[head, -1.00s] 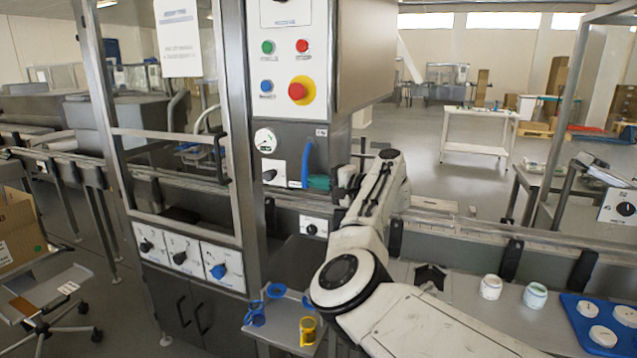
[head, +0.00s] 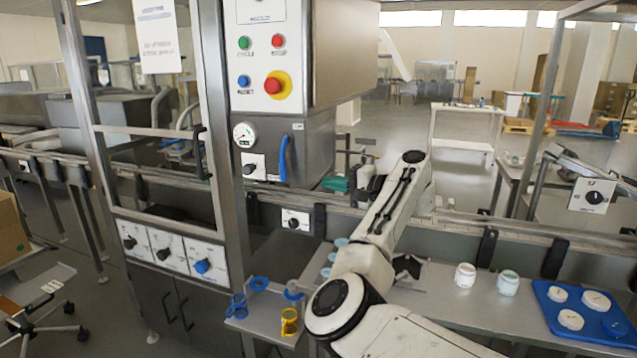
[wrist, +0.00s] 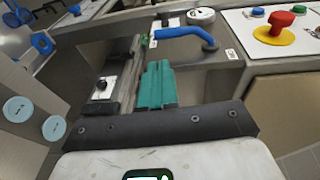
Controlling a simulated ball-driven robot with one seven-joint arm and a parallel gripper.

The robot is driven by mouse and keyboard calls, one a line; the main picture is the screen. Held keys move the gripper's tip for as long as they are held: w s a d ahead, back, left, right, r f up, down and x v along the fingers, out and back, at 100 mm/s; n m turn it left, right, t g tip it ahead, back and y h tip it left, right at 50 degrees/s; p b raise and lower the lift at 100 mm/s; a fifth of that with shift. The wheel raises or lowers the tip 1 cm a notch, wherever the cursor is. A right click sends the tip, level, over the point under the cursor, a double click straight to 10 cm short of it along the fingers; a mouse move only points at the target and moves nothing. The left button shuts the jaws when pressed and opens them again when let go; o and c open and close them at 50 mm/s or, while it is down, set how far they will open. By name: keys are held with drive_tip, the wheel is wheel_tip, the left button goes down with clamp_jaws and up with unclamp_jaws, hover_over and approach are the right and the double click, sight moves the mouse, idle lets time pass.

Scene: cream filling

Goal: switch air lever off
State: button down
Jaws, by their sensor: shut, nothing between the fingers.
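The blue lever handle (head: 283,158) is on the grey cabinet below the button panel, right of the round gauge (head: 244,134) and a black knob. It stands upright in the head view. In the wrist view the blue lever (wrist: 183,32) is a bent bar on the cabinet face, beyond my fingertips. My gripper (head: 335,183) has teal fingers and is to the right of the lever, apart from it. In the wrist view my gripper (wrist: 157,68) is shut and empty, with its teal fingers together. No lettering on the lever can be read.
The button panel (head: 250,65) with a red stop button is above the lever. A conveyor rail (head: 470,228) runs behind my arm. Jars (head: 465,275) and a blue tray (head: 585,328) are at right. A small shelf (head: 262,318) holds blue and yellow parts.

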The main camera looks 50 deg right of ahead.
drive_tip(key=shift+v, duration=1.1)
drive_tip(key=shift+f, duration=0.2)
drive_tip(key=s+a+f+n+g+h, duration=0.1)
drive_tip(key=s+a+f+n+g, duration=0.35)
drive_tip(key=f, duration=0.85)
drive_tip(key=s+a+f+n+g+h, duration=0.2)
drive_tip(key=s+a+f+g, duration=0.45)
drive_tip(key=f, duration=0.65)
drive_tip(key=s+a+f+n+g, duration=0.2)
drive_tip(key=s+a+f+n, duration=0.2)
drive_tip(key=s+a, duration=0.6)
drive_tip(key=s+a+f+n+g, duration=0.2)
drive_tip(key=s+a+f, duration=0.6)
drive_tip(key=s, duration=0.9)
drive_tip(key=a+n, duration=0.2)
drive_tip(key=a, duration=0.1)
drive_tip(key=shift+f+n+g, duration=0.2)
drive_tip(key=shift+n+g, duration=0.1)
drive_tip(key=shift+n, duration=0.05)
drive_tip(key=c, duration=1.8)
unclamp_jaws()
